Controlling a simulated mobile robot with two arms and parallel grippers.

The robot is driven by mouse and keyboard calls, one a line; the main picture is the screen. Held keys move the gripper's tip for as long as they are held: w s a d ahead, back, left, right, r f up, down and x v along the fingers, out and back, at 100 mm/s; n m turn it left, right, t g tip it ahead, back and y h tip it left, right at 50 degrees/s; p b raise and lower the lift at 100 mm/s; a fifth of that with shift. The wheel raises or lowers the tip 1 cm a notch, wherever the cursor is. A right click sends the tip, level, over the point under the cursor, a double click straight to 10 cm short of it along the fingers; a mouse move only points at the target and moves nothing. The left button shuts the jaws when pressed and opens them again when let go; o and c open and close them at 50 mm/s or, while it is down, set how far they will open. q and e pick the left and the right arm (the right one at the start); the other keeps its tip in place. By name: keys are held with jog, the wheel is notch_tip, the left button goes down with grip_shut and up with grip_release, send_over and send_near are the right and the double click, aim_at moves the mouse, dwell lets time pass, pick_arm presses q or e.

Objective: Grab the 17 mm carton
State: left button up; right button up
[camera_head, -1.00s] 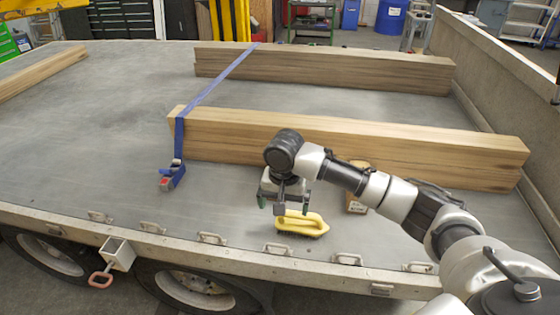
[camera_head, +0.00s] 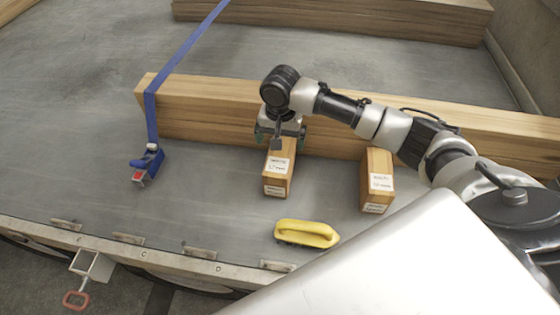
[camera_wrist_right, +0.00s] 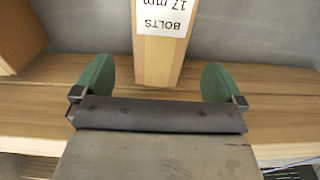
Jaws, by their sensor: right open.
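My right gripper (camera_head: 281,133) is open and empty at the carton's upper back end. In the wrist view the green fingertips of this gripper (camera_wrist_right: 158,84) stand apart on either side of the carton, with a gap on each side. My left gripper is not in view.
A second labelled carton (camera_head: 377,168) stands to the right, below my arm. A yellow-handled tool (camera_head: 306,232) lies in front, near the bed edge. The timber beam (camera_head: 205,108) runs behind, with a blue strap (camera_head: 190,56) over it.

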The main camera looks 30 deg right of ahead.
aim_at(280, 154)
jog(key=f, duration=0.7)
jog(key=shift+s+a+f, duration=0.1)
jog(key=shift+s+a, duration=0.05)
jog(key=shift+s, duration=0.1)
jog(key=c, duration=1.4)
